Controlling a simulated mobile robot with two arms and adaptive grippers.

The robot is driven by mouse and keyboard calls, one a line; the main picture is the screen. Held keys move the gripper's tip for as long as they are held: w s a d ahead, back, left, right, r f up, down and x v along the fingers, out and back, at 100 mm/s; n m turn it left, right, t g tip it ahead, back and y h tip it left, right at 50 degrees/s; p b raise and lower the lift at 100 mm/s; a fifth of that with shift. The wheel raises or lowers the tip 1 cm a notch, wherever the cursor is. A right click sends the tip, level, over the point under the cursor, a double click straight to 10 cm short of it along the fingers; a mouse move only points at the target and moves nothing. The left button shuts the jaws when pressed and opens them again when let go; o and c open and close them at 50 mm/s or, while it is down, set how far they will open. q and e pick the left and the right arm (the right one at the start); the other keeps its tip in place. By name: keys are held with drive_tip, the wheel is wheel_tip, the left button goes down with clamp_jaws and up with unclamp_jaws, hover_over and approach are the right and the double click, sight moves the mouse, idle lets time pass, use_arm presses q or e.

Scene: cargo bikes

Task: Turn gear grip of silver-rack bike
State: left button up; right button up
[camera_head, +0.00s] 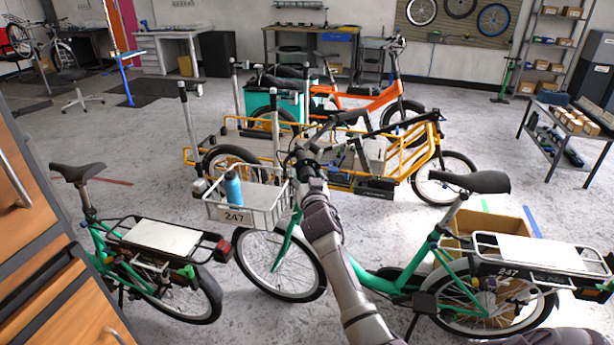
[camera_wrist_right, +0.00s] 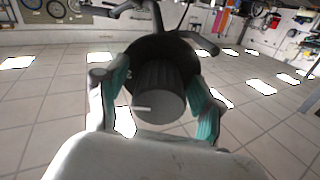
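A green bike (camera_head: 392,284) with a silver rear rack (camera_head: 535,247) marked 247 stands across the front right, its front wheel to the left. Its handlebar is at the picture's middle. My right arm reaches up to it, and my right gripper (camera_head: 302,158) is at the handlebar, small and partly hidden. In the right wrist view, the ribbed dark gear grip (camera_wrist_right: 160,85) is seen end-on between the teal-padded fingers of my right gripper (camera_wrist_right: 160,92). The fingers lie on both sides of it; whether both pads press on it is unclear. My left gripper is out of view.
A silver front basket (camera_head: 262,215) holds a blue bottle (camera_head: 233,190) beside the arm. A second green bike with a black-framed rack (camera_head: 130,222) stands at left. A yellow cargo bike (camera_head: 415,165) is close behind the handlebar. A wooden cabinet (camera_head: 45,250) borders the left edge.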

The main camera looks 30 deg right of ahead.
drive_tip(key=c, duration=1.1)
drive_tip(key=shift+o, duration=0.2)
drive_tip(key=shift+n, duration=0.3)
drive_tip(key=n, duration=0.3)
drive_tip(key=shift+n, duration=0.3)
drive_tip(key=shift+n+y+p, duration=0.3)
drive_tip(key=shift+n+p, duration=0.15)
drive_tip(key=shift+n, duration=1.95)
drive_tip(key=shift+f, duration=0.1)
drive_tip(key=o, duration=1.2)
drive_tip(key=shift+c, duration=0.2)
drive_tip(key=shift+s, duration=0.15)
